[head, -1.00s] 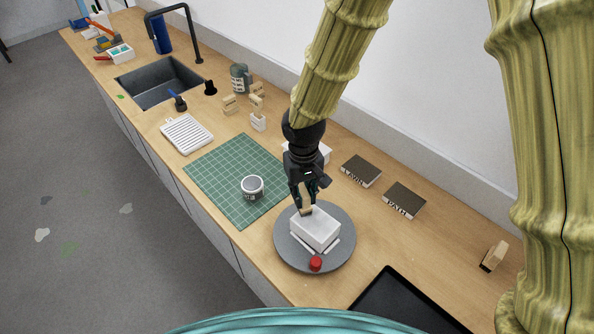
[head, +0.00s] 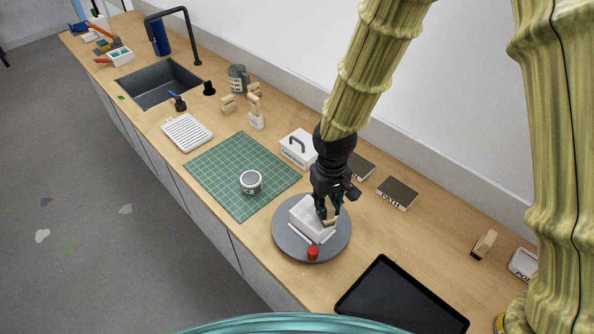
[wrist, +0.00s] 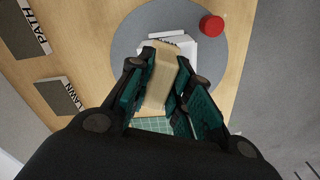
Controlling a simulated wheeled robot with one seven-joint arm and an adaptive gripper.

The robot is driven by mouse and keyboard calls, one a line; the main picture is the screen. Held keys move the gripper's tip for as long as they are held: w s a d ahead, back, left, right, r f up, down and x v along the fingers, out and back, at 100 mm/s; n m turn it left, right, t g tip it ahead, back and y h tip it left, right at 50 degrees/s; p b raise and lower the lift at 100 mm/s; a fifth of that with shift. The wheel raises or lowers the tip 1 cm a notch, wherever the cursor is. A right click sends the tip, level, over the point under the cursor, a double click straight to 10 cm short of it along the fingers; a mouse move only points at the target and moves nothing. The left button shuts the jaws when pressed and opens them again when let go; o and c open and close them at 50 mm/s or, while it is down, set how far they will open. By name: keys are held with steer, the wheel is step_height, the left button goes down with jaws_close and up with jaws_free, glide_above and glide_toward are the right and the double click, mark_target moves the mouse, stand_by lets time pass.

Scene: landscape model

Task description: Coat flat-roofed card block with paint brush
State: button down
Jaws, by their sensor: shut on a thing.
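The white card block (head: 303,214) sits on a round grey turntable (head: 284,240) with a red knob (head: 313,253) at its front. In the wrist view the block (wrist: 182,48) shows beyond my fingertips, partly hidden by the brush. My gripper (head: 328,212) is shut on the paint brush (wrist: 160,78), whose pale wooden body lies between the teal fingers. The brush (head: 331,219) is low at the block's right side in the head view. Whether its bristles touch the block cannot be told.
An open pot (head: 251,183) stands on the green cutting mat (head: 222,201) to the left. A black tray (head: 400,300) lies at the front right. Dark labelled boxes (head: 397,193) and a white box with a handle (head: 297,149) stand behind. A wooden-handled brush (head: 484,244) stands far right.

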steer(key=shift+s+d, duration=0.55)
steer(key=shift+d, duration=0.25)
step_height(320, 180, up, 3)
steer(key=shift+a+f+p, duration=0.1)
steer(key=shift+a+p, duration=0.05)
steer(key=shift+p, duration=0.8)
step_height(320, 180, up, 3)
steer(key=shift+r+p, duration=0.1)
steer(key=shift+p, duration=1.1)
steer(key=shift+r+p, duration=0.55)
steer(key=shift+r, duration=0.55)
